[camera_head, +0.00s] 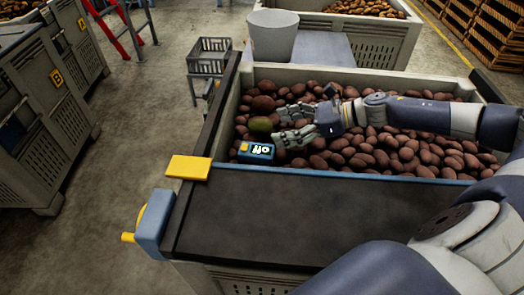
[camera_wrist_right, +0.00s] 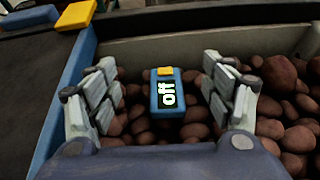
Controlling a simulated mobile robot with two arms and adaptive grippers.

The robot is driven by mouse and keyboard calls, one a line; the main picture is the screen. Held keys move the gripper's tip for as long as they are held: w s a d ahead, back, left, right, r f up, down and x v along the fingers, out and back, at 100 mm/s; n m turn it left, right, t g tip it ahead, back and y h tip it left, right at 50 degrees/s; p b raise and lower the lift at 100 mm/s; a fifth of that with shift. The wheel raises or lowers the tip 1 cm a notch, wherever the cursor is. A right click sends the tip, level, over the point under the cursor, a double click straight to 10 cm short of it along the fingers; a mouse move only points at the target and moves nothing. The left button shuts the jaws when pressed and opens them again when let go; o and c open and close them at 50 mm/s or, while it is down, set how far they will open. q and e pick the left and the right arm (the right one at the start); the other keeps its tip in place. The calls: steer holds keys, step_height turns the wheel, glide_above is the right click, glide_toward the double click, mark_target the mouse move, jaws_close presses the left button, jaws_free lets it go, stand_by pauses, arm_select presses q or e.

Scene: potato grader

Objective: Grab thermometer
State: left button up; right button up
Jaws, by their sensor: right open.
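The thermometer (camera_head: 257,152) is a small blue box with a yellow part and a lit screen. It lies on the potatoes near the front left corner of the large bin. My right gripper (camera_head: 281,125) is open and empty over the potatoes, just to the right of the thermometer. In the right wrist view the right gripper (camera_wrist_right: 163,105) has its fingers spread to either side. My left gripper is not in view.
A dark belt (camera_head: 270,215) with a yellow pad (camera_head: 188,168) lies in front. A white bucket (camera_head: 273,36) stands behind the bin.

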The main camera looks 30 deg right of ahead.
mark_target(248, 148)
step_height(248, 148, down, 4)
steer(key=b, duration=0.3)
steer(key=shift+f+b, duration=0.15)
steer(key=shift+b, duration=0.25)
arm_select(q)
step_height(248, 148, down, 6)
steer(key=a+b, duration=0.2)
arm_select(e)
steer(key=shift+w+d+f, duration=0.1)
steer(key=shift+f, duration=0.65)
steer(key=p+x, duration=0.2)
steer(key=x, duration=0.2)
steer(key=shift+w+a, duration=0.2)
steer(key=shift+a, duration=0.05)
steer(key=shift+w+a+f+p, duration=0.25)
steer(key=shift+a+p, duration=0.05)
steer(key=p+x, duration=0.2)
steer(key=x, duration=0.2)
steer(key=shift+w+f, duration=0.3)
steer(key=shift+w+a+f, duration=0.15)
steer(key=shift+a+f, duration=0.05)
steer(key=shift+a, duration=0.05)
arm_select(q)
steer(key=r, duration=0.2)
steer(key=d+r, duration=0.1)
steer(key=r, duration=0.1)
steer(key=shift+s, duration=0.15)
arm_select(e)
steer(key=c, duration=1.2)
